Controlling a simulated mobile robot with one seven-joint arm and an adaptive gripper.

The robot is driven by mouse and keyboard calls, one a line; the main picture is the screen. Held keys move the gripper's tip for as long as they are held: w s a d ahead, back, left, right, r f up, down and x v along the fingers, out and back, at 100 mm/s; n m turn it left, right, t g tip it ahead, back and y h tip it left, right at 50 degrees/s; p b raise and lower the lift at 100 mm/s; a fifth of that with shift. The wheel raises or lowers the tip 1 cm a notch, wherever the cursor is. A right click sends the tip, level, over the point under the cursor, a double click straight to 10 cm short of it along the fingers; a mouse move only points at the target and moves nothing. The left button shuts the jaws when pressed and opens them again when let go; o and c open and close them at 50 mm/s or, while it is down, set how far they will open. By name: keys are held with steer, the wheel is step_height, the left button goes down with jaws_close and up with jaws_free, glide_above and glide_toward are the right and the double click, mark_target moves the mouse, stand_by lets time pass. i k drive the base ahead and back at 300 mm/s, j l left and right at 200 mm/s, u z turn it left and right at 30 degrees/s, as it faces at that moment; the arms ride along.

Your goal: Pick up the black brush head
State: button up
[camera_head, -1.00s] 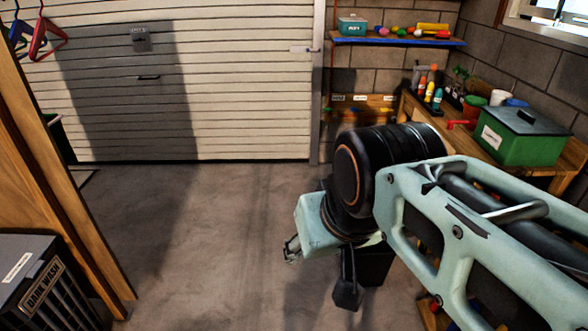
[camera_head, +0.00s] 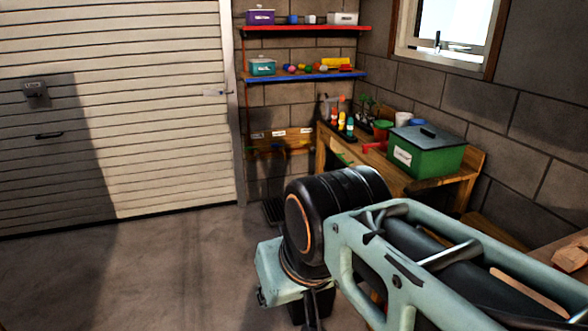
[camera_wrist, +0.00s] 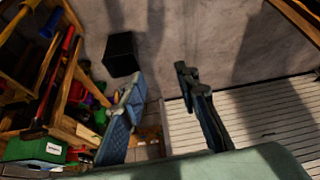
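I cannot make out a black brush head for certain in either view. My gripper (camera_wrist: 160,97) shows in the wrist view with its two fingers spread wide apart and nothing between them. In the head view the gripper's fingers are mostly hidden or cut off at the lower edge, below my arm. Small dark items stand on the wooden workbench (camera_head: 395,178) among bottles, but they are too small to tell apart.
A green box (camera_head: 425,155) with a dark lid sits on the workbench. Red (camera_head: 310,28) and blue (camera_head: 305,76) shelves hang above. A black bin-like box (camera_wrist: 121,54) stands on the floor. The pale slatted door (camera_head: 150,120) is at left, with clear concrete floor (camera_head: 130,275) before it.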

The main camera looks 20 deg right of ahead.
mark_target(418, 190)
steer(key=z, duration=1.5)
steer(key=i+j, duration=0.2)
steer(key=i, duration=0.25)
steer(key=i+j+z, duration=0.15)
steer(key=i, duration=0.3)
steer(key=k+j, duration=0.1)
steer(key=k, duration=0.15)
steer(key=i+l, duration=0.15)
steer(key=i, duration=0.25)
